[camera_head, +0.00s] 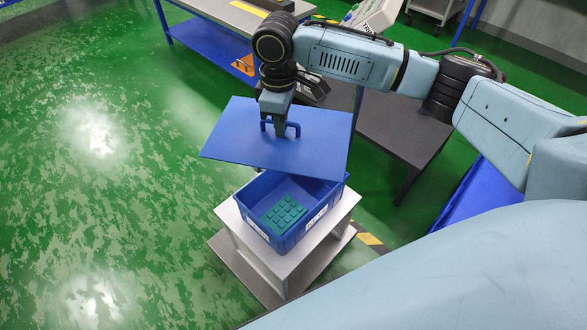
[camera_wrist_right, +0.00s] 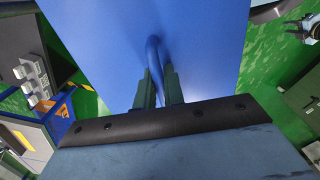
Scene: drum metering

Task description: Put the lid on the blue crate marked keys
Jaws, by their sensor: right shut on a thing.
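My right gripper (camera_head: 279,132) is shut on the lid's handle. In the right wrist view, the gripper fingers (camera_wrist_right: 159,88) close on the handle (camera_wrist_right: 153,55), with the lid (camera_wrist_right: 205,40) filling the view behind. My left gripper is not in view.
The stand (camera_head: 232,222) has a lower shelf and a yellow-black floor strip beside it. A dark table (camera_head: 400,125) stands to the right behind. A blue-framed bench (camera_head: 215,12) is at the back. The green floor on the left is clear.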

